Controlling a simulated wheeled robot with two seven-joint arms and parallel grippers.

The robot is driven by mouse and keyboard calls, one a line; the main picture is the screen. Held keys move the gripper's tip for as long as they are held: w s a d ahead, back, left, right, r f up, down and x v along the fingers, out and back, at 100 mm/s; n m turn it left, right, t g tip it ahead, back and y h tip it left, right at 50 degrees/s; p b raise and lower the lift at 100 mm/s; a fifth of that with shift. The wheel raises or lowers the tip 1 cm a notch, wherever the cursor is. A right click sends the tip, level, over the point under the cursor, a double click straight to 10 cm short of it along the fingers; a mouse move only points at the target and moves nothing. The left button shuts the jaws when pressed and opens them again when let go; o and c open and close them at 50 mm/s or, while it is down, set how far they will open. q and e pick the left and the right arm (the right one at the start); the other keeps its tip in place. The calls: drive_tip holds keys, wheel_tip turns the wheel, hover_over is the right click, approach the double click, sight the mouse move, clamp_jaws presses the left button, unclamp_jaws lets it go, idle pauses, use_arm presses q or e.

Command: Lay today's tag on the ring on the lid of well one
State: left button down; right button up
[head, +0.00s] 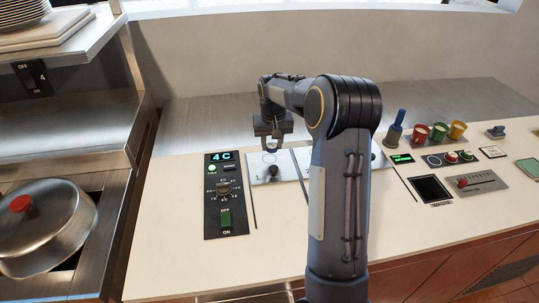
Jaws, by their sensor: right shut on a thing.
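My right gripper (272,146) reaches in over the lid of well one (264,178), a flat metal plate marked 1 at the left of the row of lids. The fingers point down above the lid's far part, where a small ring outline (268,158) shows. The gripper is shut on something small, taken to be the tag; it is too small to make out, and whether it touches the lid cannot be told. A dark spot lies on the lid below the fingers. My left gripper is not in view.
A control panel (225,206) reading 4C stands left of the lid. Red, green and yellow cups (439,132), a dark blue-handled tool (395,128) and switches sit at right. A lidded pan (42,228) is at far left.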

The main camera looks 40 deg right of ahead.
sight(270, 146)
drive_tip(key=shift+w+f, duration=0.2)
drive_tip(key=shift+f, duration=0.05)
drive_tip(key=shift+w+a+f+b, duration=0.1)
drive_tip(key=shift+f+b, duration=0.65)
drive_tip(key=shift+f, duration=0.25)
drive_tip(key=shift+w+a+f+b, duration=0.1)
drive_tip(key=shift+f+b, duration=0.65)
drive_tip(key=shift+f, duration=0.25)
drive_tip(key=o, duration=1)
drive_tip(key=shift+r, duration=0.1)
